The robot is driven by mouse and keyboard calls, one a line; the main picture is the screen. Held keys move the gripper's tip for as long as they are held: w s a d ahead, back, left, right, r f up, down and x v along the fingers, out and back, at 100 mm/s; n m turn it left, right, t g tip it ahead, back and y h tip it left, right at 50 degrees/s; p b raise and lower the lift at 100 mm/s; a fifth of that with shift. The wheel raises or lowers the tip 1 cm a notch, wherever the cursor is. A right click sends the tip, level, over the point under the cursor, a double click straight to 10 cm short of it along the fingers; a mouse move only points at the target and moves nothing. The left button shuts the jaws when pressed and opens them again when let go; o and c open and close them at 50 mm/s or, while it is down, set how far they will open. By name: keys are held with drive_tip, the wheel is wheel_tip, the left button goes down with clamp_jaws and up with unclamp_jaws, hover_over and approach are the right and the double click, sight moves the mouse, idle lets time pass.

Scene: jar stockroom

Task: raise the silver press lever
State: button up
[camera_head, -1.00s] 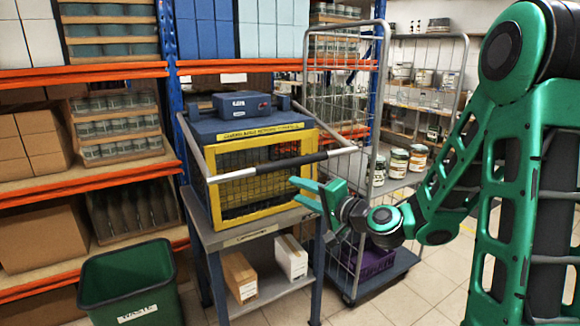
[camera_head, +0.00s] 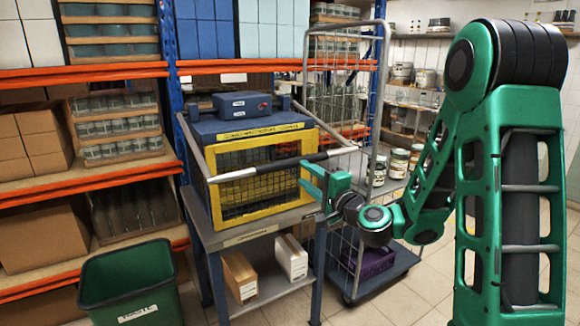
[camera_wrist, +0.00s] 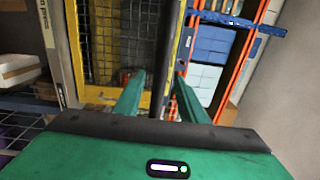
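The silver press lever (camera_head: 277,166) is a crossbar with silver ends and a black middle, spanning the front of the yellow-framed, blue-topped mesh press (camera_head: 262,190). It hangs low, in front of the press's upper face. My gripper (camera_head: 302,175) is open and empty, at the right part of the bar, its fingers pointing left. In the wrist view the bar's dark part (camera_wrist: 168,60) runs up the picture between the two open fingers (camera_wrist: 160,75). I cannot tell whether the bar is within the fingers' reach or beyond their tips. The gripper's body hides the bar's lower end there.
The press stands on a grey table (camera_head: 245,232) with two boxes on its lower shelf. A wire trolley (camera_head: 378,284) stands close at right and a green waste bin (camera_head: 128,278) at lower left. Orange-beamed shelving (camera_head: 110,72) fills the left and back.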

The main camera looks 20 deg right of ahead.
sight(294, 165)
drive_tip(key=x, duration=0.9)
drive_tip(key=shift+s+a+r, duration=0.1)
drive_tip(key=shift+r, duration=0.05)
clamp_jaws()
